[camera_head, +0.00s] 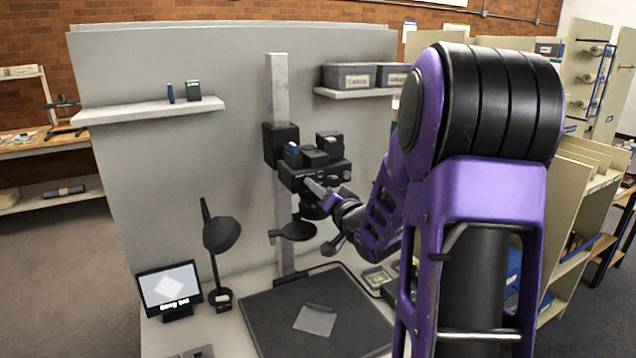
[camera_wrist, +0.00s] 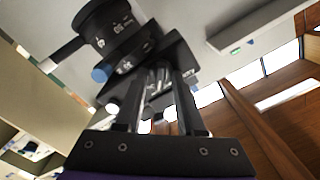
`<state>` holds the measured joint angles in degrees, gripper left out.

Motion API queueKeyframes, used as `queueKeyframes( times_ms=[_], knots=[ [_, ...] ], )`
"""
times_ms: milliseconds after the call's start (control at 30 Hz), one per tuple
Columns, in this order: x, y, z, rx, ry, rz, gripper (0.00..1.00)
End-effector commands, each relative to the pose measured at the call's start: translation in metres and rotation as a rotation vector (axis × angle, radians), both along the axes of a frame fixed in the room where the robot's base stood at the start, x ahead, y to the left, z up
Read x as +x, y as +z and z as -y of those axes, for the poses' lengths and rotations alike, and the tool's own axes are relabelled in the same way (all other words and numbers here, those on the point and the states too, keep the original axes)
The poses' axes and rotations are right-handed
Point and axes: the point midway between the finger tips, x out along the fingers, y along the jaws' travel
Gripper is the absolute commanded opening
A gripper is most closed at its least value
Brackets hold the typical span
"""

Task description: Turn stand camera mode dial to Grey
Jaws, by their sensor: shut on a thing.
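The stand camera (camera_head: 312,172) is a black body on a grey upright column (camera_head: 278,100) above a dark baseboard (camera_head: 270,310). My gripper (camera_head: 312,187) reaches it from the right, with its fingertips at the front of the body. In the wrist view my gripper (camera_wrist: 158,85) has its fingers close together against the dark camera body, beside the black lens (camera_wrist: 105,28). It is shut on a small part there, which appears to be the mode dial. The fingers hide most of the dial, and its setting cannot be read.
A small monitor (camera_head: 170,288) showing a pale sheet and an unclear caption stands at the left. A black desk lamp (camera_head: 222,235) stands beside it. A grey sheet (camera_head: 315,320) lies on the baseboard. A shelf (camera_head: 150,110) and labelled boxes (camera_head: 350,76) are on the panel.

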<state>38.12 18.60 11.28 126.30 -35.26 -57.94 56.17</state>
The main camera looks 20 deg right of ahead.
Motion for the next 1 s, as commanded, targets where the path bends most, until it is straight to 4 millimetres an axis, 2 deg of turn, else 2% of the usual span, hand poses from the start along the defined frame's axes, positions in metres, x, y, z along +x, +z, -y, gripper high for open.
queueKeyframes(
  times_ms=[400,933,967,1000],
  knots=[
    [0.0005,0.0013,0.0000,0.175,0.002,-0.003,0.00],
    [0.0007,0.0008,-0.0001,0.195,0.001,-0.003,0.00],
    [0.0007,0.0009,-0.0002,0.195,0.002,-0.004,0.43],
    [0.0007,0.0009,-0.0002,0.195,0.002,-0.004,0.45]
  ],
)
